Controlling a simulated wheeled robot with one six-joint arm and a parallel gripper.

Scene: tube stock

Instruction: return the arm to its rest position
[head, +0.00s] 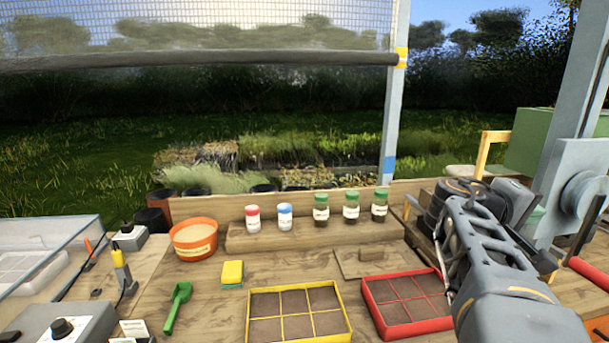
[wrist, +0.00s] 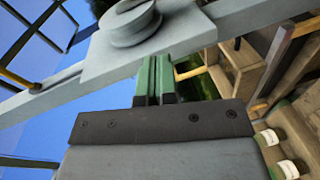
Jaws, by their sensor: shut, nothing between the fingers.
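My gripper (wrist: 155,78) shows in the wrist view as two green fingers side by side, shut with nothing held. It is raised off the bench, with a grey metal beam and round pulley (wrist: 130,25) close by in the picture. In the head view my arm is at the right, above the bench beside the red tray, and its links hide the fingers.
A red tray (head: 364,283) and a yellow tray (head: 248,318) stand on the bench. Green-capped jars (head: 351,208), a red-capped jar (head: 252,220) and a blue-capped jar (head: 285,218) line the back. A grey post (head: 572,110) rises at right. The bench middle has clear patches.

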